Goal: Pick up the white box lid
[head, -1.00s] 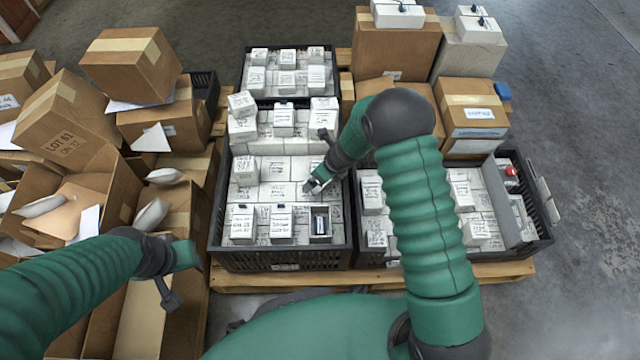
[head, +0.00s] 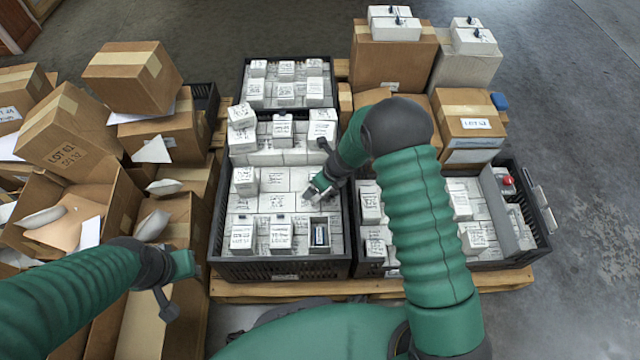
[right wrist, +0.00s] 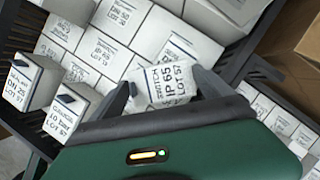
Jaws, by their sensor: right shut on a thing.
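The white box lid (right wrist: 160,84), with printed lettering, is between the fingers of my right gripper (right wrist: 163,88) in the right wrist view. The fingers are shut on its two sides. In the head view my right gripper (head: 314,190) is low over the white boxes in the front-left black crate (head: 218,215); the lid is hard to make out there. An open white box (head: 320,236) with a dark item inside stands near the crate's front right corner. My left gripper (head: 168,303) hangs over the cartons at left; its fingers are not clear.
A second black crate (head: 545,235) with white boxes stands to the right on the same wooden pallet (head: 420,288). Cardboard cartons (head: 128,75) crowd the left side. Taller cartons (head: 392,58) with white boxes on top stand at the back. The grey floor at right is clear.

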